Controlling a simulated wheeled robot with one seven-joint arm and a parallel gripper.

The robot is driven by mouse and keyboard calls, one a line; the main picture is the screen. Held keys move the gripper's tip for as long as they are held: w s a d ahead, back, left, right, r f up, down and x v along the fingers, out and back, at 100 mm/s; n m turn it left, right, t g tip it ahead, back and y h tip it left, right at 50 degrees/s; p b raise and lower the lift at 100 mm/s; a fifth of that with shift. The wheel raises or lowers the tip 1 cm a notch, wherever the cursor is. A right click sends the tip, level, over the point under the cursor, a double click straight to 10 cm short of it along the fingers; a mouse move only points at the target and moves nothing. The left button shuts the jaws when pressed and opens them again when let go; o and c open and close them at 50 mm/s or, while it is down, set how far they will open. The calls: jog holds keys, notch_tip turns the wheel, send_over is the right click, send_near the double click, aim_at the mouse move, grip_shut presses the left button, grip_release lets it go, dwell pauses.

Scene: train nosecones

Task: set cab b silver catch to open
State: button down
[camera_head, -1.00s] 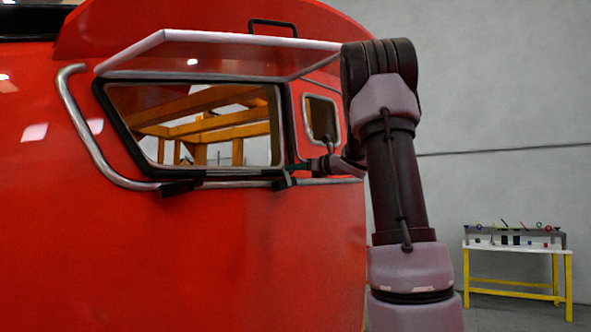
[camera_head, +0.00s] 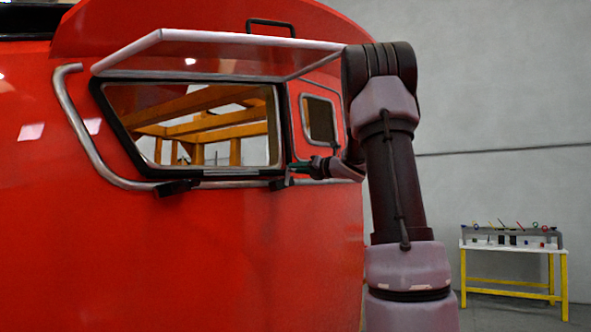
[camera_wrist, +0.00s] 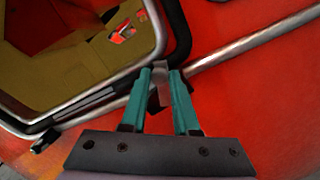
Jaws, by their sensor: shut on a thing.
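A window with a black frame (camera_head: 205,177) is set in the red nosecone under a raised, pale-edged panel (camera_head: 215,55). My gripper (camera_head: 292,171) is at the lower right corner of this frame. In the wrist view, the two teal fingers of my gripper (camera_wrist: 163,75) are closed around a small silver-grey catch (camera_wrist: 160,80) beside the frame corner. The fingers hide part of the catch, so I cannot tell its exact setting. A second, dark catch (camera_head: 178,187) sits at the lower left of the frame.
A silver handrail (camera_head: 72,120) curves around the window's left and runs below it; it also passes close to my fingers in the wrist view (camera_wrist: 250,42). A smaller window (camera_head: 320,120) is to the right. A yellow-legged table (camera_head: 510,250) stands far right.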

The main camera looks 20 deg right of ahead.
jog(key=shift+w+d+f+m+h, duration=0.1)
jog(key=shift+d+f+m+h, duration=0.45)
jog(key=shift+m, duration=1.75)
jog(key=shift+w+d+f+m+h, duration=0.15)
jog(key=shift+d+f+m+h, duration=0.4)
jog(key=shift+m, duration=1.75)
jog(key=shift+w+d+f+m+h, duration=0.1)
jog(key=shift+d+f+m+h, duration=0.45)
jog(key=shift+m, duration=1.75)
jog(key=shift+a+f+y, duration=0.1)
jog(key=shift+f+y, duration=0.1)
jog(key=shift+y, duration=0.05)
jog(key=c, duration=0.7)
grip_release()
jog(key=v, duration=1)
jog(key=shift+s+f, duration=0.1)
jog(key=shift+s, duration=0.3)
